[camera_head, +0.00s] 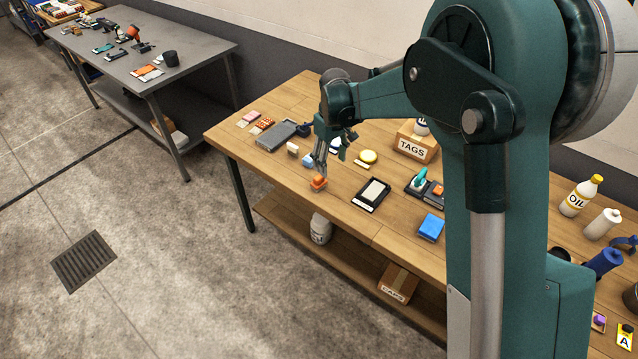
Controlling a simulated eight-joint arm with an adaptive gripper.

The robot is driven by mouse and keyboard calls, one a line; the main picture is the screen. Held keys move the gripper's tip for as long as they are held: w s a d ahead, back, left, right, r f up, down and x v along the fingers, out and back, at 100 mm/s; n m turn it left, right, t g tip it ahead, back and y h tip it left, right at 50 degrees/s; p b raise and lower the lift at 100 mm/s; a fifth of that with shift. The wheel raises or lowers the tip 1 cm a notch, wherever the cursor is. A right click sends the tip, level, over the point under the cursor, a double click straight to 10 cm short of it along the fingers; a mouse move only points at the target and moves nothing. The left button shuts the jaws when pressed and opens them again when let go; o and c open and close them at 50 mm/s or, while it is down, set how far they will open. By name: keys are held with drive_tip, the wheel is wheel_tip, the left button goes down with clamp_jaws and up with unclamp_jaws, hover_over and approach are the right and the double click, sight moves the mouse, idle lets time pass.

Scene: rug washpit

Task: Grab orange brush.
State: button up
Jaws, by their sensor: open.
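A small orange object (318,183), which looks like the orange brush, lies on the wooden workbench (290,90) near its front edge. My gripper (322,168) points down at it from just above, with its fingers open. The fingertips are close to the top of the orange object. Whether they touch it or straddle it is too small to tell.
A black-framed card (371,195) lies right of the gripper, with a blue block (431,227) beyond it. A grey flat case (276,135) and small blocks lie to the left. A TAGS box (416,143) stands behind. A grey table (190,40) holds several tools.

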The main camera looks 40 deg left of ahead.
sight(319, 176)
drive_tip(key=shift+n, duration=0.4)
drive_tip(key=a+f, duration=0.1)
drive_tip(key=s+a+f, duration=0.2)
drive_tip(key=shift+a+f, duration=0.3)
drive_tip(key=shift+a, duration=0.1)
drive_tip(key=shift+f, duration=0.1)
drive_tip(key=shift+f, duration=1.2)
drive_tip(key=shift+f, duration=0.1)
drive_tip(key=shift+w+a+f, duration=0.1)
drive_tip(key=shift+f, duration=2.4)
drive_tip(key=shift+c, duration=0.3)
drive_tip(key=c, duration=0.9)
